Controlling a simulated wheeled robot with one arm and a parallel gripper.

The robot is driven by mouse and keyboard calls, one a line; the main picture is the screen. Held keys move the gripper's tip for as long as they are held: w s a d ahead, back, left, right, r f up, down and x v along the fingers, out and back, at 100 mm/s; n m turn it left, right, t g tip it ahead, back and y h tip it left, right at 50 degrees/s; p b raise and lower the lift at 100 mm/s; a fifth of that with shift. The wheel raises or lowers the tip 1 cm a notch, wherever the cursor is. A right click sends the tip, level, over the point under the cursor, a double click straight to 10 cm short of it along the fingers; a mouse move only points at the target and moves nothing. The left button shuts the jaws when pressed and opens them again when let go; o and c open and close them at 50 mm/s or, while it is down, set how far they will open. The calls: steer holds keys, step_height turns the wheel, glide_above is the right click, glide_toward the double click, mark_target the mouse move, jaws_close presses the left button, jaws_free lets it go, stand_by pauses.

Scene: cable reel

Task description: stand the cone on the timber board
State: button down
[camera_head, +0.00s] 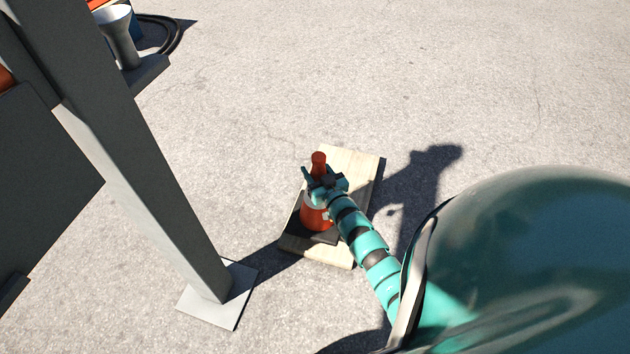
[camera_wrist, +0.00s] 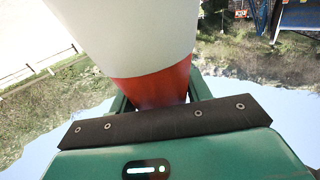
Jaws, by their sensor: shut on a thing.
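The orange cone (camera_head: 313,217) with a pale band and a dark square base is upright at the timber board (camera_head: 347,162). Its base is over the near left part of the board; I cannot tell whether it touches the wood. My gripper (camera_head: 318,180) is shut around the upper part of the cone, below its orange tip. In the wrist view the cone's white band and orange part (camera_wrist: 150,88) fill the space between my fingers (camera_wrist: 160,103). The cone's base is out of the wrist view.
A grey steel post (camera_head: 160,190) stands left of the board on a pale foot plate (camera_head: 236,308). A grey flared object (camera_head: 118,38) and a dark coiled cable (camera_head: 172,35) are at the upper left. The pavement right of the board is clear.

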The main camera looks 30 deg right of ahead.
steer(key=shift+w+d+f+b, duration=0.2)
steer(key=shift+w+f+b, duration=0.1)
steer(key=shift+w+f, duration=0.3)
steer(key=shift+w+d+f+b, duration=0.2)
steer(key=shift+w+f+b, duration=0.05)
steer(key=shift+w+f, duration=0.25)
step_height(320, 180, down, 3)
steer(key=shift+s+f+b, duration=0.1)
steer(key=shift+b, duration=1.15)
steer(key=c, duration=0.7)
jaws_free()
steer(key=shift+o, duration=0.2)
